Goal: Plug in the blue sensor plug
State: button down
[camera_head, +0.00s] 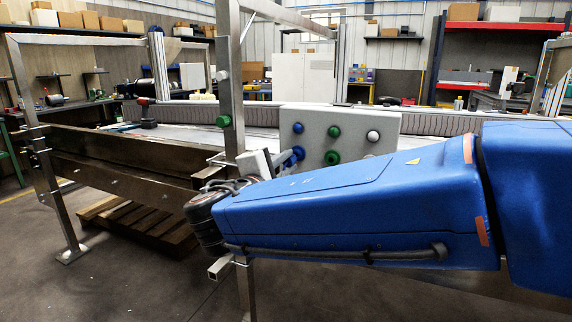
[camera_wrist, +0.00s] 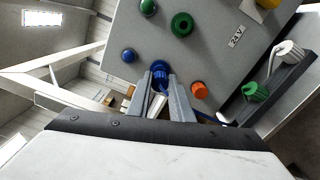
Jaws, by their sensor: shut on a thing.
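A grey panel (camera_head: 350,120) with coloured round fittings is mounted on the metal frame; it also shows in the wrist view (camera_wrist: 205,60). In the wrist view my gripper (camera_wrist: 164,82) has its two grey fingers shut on the blue plug (camera_wrist: 160,68), close against the panel face. A blue cable runs down between the fingers. I cannot tell whether the plug is seated in a socket or just in front of it. In the head view a blue piece (camera_head: 297,154) shows at the panel's lower left, and my arm hides most of the gripper.
In the wrist view, an orange fitting (camera_wrist: 199,91) sits right of the fingers, a green ring (camera_wrist: 182,24) above and a blue knob (camera_wrist: 129,55) at left. A dark holder (camera_wrist: 280,80) with green and white plugs is at right. A steel post (camera_head: 229,75) stands left of the panel.

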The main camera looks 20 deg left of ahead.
jog(key=shift+w+d, duration=0.1)
jog(key=shift+w, duration=1.15)
dwell(0.4)
jog(key=c, duration=1.5)
grip_release()
jog(key=s, duration=0.5)
jog(key=s+a, duration=0.1)
jog(key=s, duration=1.1)
jog(key=shift+s+a, duration=0.15)
